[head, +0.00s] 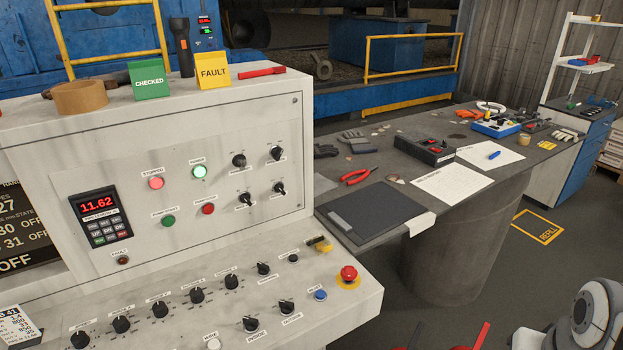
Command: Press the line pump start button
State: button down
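The grey-white control console (270,110) fills the left of the head view. A green button (168,221) sits on its upright panel, under a small label too small to read surely; it may be the line pump start button. A red button (208,209) is just right of it. Above them are a lit red lamp (156,183) and a lit green lamp (199,172). My white arm joint (592,318) shows at the lower right. Red parts at the bottom edge may belong to my gripper, apart from the panel; its opening is hidden.
A red mushroom button (348,273) stands on the sloped lower panel. A red display (98,206) reads 11.62. A grey worktable (395,165) with tools and papers stands right of the console. The floor at right is clear around a yellow marking.

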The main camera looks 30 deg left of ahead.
aim_at(169, 221)
jog(key=z, duration=1.2)
jog(key=k, duration=2.5)
jog(key=u, duration=1.3)
jog(key=i, duration=1)
jog(key=u, duration=0.05)
